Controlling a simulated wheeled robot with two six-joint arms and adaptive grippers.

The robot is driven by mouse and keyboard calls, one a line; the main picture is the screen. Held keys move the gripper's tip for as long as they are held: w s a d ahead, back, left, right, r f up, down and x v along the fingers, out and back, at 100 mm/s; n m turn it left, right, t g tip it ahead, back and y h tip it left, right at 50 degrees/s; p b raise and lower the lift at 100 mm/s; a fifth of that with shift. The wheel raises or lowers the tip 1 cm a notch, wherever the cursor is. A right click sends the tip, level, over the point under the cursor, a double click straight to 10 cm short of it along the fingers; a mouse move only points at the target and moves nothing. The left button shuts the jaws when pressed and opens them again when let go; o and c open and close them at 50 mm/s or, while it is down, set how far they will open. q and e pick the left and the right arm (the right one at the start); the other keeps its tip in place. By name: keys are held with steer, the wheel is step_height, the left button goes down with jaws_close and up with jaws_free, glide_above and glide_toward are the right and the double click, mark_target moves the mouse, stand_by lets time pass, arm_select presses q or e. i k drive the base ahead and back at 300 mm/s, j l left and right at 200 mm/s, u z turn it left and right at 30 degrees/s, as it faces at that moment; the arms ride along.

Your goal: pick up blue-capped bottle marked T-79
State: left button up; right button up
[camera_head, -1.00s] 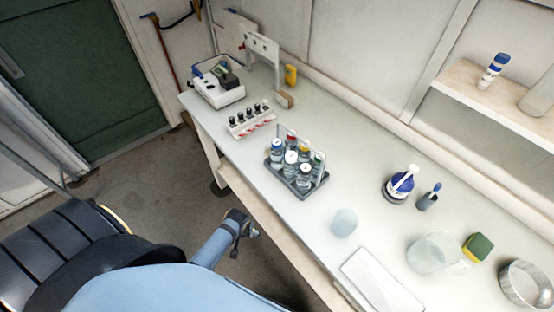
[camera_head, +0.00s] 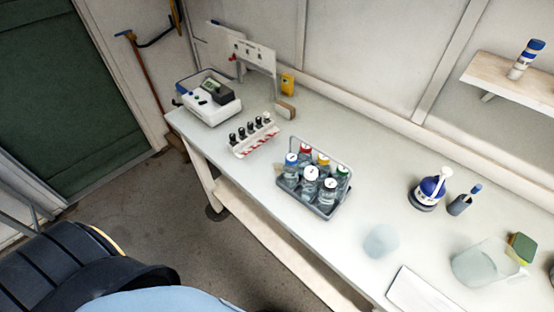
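A blue-capped bottle (camera_head: 291,172) stands upright at the left side of a grey wire carrier (camera_head: 318,212) on the bench. Its label is too small to read, so I cannot confirm T-79. Around it in the carrier stand bottles with red (camera_head: 305,150), yellow (camera_head: 323,160), green (camera_head: 343,173) and white (camera_head: 310,174) caps. Neither of my grippers shows now; only a blue part of my body shows at the bottom.
A rack of dark-capped vials (camera_head: 254,138) and a white instrument (camera_head: 210,103) stand at the left of the bench (camera_head: 222,155). A blue-topped dispenser (camera_head: 428,191), a clear beaker (camera_head: 484,264) and a green sponge (camera_head: 521,247) are to the right. Bare bench surrounds the carrier.

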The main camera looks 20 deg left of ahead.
mark_target(290, 169)
steer(key=j+z, duration=0.15)
steer(key=j, duration=0.45)
steer(key=j+z, duration=0.1)
steer(key=j, duration=0.5)
steer(key=j+z, duration=0.15)
steer(key=j, duration=0.4)
steer(key=k+j+z, duration=0.15)
steer(key=j, duration=0.45)
steer(key=j+z, duration=0.1)
steer(key=j, duration=0.5)
steer(key=k+j+z, duration=0.15)
steer(key=j, duration=0.4)
